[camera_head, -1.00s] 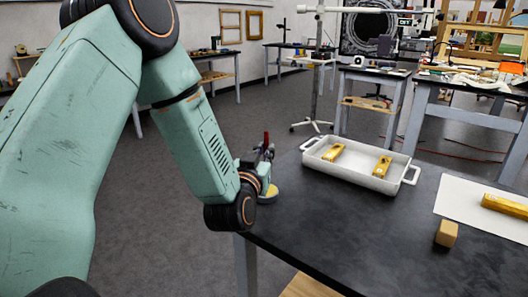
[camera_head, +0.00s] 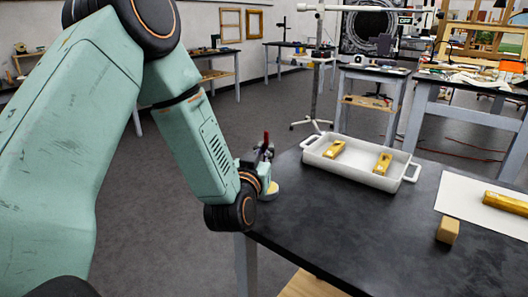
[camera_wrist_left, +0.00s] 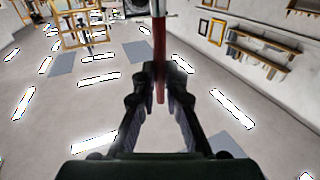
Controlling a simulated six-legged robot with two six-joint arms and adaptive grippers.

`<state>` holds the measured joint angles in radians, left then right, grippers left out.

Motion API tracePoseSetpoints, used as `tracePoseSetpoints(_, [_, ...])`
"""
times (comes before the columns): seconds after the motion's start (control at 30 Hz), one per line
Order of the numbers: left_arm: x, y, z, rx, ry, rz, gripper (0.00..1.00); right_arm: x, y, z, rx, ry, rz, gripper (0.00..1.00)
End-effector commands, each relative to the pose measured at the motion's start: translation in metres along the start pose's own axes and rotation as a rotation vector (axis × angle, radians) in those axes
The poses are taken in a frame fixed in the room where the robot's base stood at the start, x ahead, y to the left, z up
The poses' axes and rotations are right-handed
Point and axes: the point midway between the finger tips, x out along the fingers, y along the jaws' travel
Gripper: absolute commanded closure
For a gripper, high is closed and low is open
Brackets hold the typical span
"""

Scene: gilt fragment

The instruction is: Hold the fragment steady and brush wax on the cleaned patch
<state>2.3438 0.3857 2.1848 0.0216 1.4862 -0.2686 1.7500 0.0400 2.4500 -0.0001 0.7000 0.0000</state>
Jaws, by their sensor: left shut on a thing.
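My left gripper (camera_head: 262,153) is at the table's left corner, beside and above a small round tin with a yellow top (camera_head: 270,190). In the left wrist view its fingers (camera_wrist_left: 159,85) are shut on a red-handled brush (camera_wrist_left: 159,55) with a metal band toward the top. The brush's bristles cannot be made out. A gilt fragment (camera_head: 506,204) lies on a white sheet (camera_head: 462,208) at the right edge, partly cut off by the frame. Its cleaned patch cannot be told from here. My right gripper is not in view.
A white two-handled tray (camera_head: 345,175) holding two gilt pieces stands at the back of the dark table (camera_head: 340,235). A tan block (camera_head: 447,231) stands near the sheet's left corner. The table's middle is clear. Other workbenches stand farther back.

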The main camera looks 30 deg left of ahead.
Motion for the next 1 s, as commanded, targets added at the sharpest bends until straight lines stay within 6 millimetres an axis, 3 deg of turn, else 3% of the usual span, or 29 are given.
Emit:
tracePoseSetpoints(0.53, [-0.001,0.0,0.0,0.0,-0.006,0.001,1.0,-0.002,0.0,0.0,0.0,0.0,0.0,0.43])
tracePoseSetpoints(1.0, [0.001,0.0,-0.033,0.0,-0.004,0.001,1.0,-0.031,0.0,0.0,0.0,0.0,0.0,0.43])
